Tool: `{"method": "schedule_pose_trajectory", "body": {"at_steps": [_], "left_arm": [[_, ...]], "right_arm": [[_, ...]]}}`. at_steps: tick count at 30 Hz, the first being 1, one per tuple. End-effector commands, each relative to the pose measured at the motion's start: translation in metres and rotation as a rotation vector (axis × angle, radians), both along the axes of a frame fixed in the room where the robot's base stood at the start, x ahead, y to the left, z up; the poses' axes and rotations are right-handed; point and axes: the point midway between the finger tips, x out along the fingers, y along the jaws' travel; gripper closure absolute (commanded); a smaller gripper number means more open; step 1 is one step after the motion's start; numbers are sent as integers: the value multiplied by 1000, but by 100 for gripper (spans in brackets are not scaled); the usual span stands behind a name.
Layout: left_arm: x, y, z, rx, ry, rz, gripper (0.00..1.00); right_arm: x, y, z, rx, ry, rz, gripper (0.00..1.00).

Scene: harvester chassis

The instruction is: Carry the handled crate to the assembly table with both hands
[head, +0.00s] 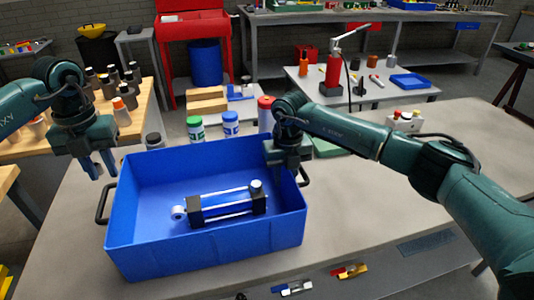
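The blue handled crate (205,249) stands on a grey table, with a black and blue cylinder (225,203) lying inside it. Its left black handle (103,205) and right black handle (304,177) stick out at the sides. My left gripper (103,174) is open and empty, above and just behind the left handle, apart from it. My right gripper (288,172) is at the crate's right wall, beside the right handle. Its fingertips are not clear, so I cannot tell whether it grips anything.
Green-capped (195,128) and blue-capped (230,123) bottles and a red-topped container (266,112) stand behind the crate. Small tools (350,271) lie at the table's front. A wooden table with bottles (145,108) is at left. A low table with a red jack (335,77) stands behind.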

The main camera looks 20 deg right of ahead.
Motion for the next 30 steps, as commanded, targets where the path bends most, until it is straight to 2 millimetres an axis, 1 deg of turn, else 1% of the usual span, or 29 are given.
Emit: {"method": "schedule_pose_trajectory", "body": {"at_steps": [5,12,15,18,23,30], "left_arm": [[0,0,1,0,0,0,74],[0,0,0,0,0,0,74],[0,0,0,0,0,0,74],[0,0,0,0,0,0,74],[0,0,0,0,0,0,74],[0,0,0,0,0,0,74]], "right_arm": [[1,0,27,1,-6,0,74],[1,0,80,1,-6,0,74],[1,0,97,0,-5,-1,74],[0,0,109,1,-3,-1,74],[0,0,117,0,-1,-1,74],[0,0,118,0,-1,-1,74]]}}
